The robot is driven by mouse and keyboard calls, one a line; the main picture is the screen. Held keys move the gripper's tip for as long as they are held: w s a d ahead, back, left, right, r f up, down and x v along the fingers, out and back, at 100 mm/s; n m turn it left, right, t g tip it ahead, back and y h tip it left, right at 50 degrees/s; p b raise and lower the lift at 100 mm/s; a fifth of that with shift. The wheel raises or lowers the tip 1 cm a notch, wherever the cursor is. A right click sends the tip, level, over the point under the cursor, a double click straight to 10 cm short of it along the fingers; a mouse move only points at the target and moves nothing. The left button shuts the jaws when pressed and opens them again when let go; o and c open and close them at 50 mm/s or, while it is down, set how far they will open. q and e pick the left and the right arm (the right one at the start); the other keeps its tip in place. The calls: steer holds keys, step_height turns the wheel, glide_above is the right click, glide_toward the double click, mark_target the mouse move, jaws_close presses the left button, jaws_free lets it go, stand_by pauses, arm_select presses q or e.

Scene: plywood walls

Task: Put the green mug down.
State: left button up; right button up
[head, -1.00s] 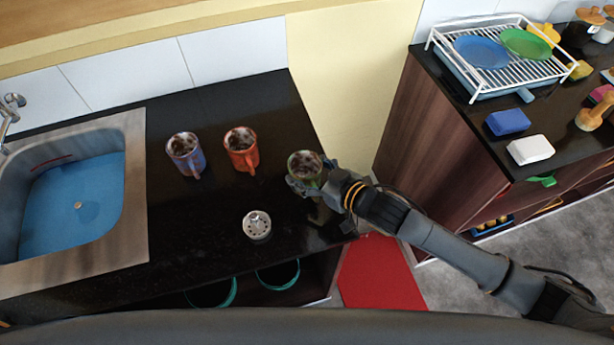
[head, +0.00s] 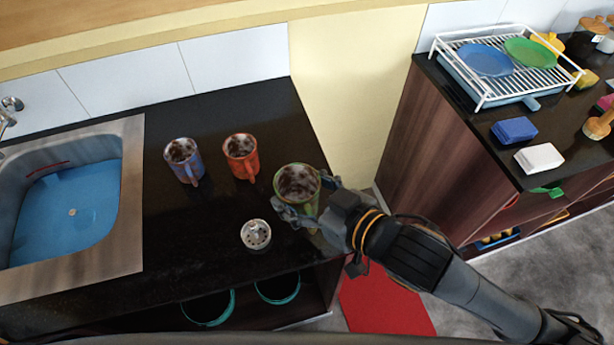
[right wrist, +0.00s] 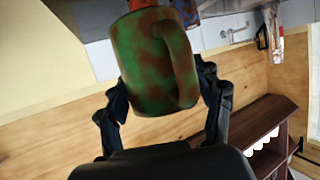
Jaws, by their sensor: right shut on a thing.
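The green mug (head: 298,184), mottled with brown, is between the fingers of my right gripper (head: 306,200), which is shut on it. In the head view it shows over the right end of the black counter, to the right of the red mug. In the right wrist view the mug (right wrist: 152,68) fills the space between the gripper's fingers (right wrist: 160,112), with its handle towards the right. I cannot tell whether its base touches the counter. My left gripper is not in view.
A blue mug (head: 184,160) and a red mug (head: 241,157) stand on the black counter (head: 190,225), left of the green one. A metal strainer (head: 256,235) lies in front. A sink (head: 125,225) is at left. A gap separates the right counter with a dish rack (head: 478,100).

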mark_target(301, 202)
steer(key=shift+s+a+r+p, duration=0.1)
steer(key=shift+s+r+p, duration=0.35)
steer(key=shift+s+p, duration=0.15)
steer(key=shift+s+a+r+p, duration=0.1)
steer(key=shift+s+r+p, duration=0.35)
steer(key=shift+s, duration=0.2)
steer(key=shift+s+p, duration=0.5)
steer(key=shift+s, duration=0.1)
